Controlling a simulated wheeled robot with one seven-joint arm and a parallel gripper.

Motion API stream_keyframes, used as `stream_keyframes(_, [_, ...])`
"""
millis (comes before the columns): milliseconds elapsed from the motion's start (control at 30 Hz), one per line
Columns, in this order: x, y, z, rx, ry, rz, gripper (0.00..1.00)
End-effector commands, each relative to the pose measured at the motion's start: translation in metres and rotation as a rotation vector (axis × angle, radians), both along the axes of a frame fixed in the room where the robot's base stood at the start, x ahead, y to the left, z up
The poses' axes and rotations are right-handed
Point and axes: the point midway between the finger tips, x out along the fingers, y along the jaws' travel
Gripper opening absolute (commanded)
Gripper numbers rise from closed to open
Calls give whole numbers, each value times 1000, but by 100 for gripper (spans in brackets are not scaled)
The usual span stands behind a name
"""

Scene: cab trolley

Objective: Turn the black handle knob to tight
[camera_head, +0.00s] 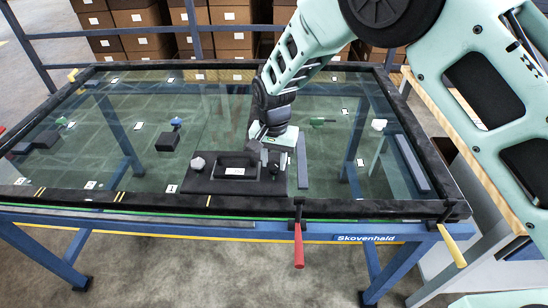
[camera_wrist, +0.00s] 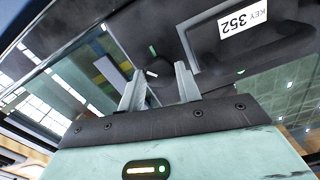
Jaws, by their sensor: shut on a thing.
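The dark plate (camera_head: 200,183) with a raised black handle block lies on the glass table top. My gripper (camera_head: 258,144) reaches down at the plate's right end. In the wrist view my gripper (camera_wrist: 160,70) has its two grey fingers on either side of a small black knob (camera_wrist: 158,68), shut on it. A white mark shows on the knob, and a small green mark lies near the left finger. The knob is largely hidden by my gripper in the head view, and I cannot read its tight position.
A white card reading KEY 352 (camera_wrist: 238,27) is on the handle block. A pale round knob (camera_head: 197,163) stands at the plate's left. A grey bar (camera_head: 302,160) lies right of my gripper. Red (camera_head: 298,246) and yellow (camera_head: 452,246) clamp handles hang at the front edge.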

Motion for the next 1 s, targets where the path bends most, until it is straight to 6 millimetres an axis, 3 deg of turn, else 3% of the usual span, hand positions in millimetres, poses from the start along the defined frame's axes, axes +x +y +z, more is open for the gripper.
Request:
stream_keyframes(600, [0, 1, 1, -2, 1, -539, 11])
stream_keyframes(1000, [0, 2, 0, -1, 1, -706, 11])
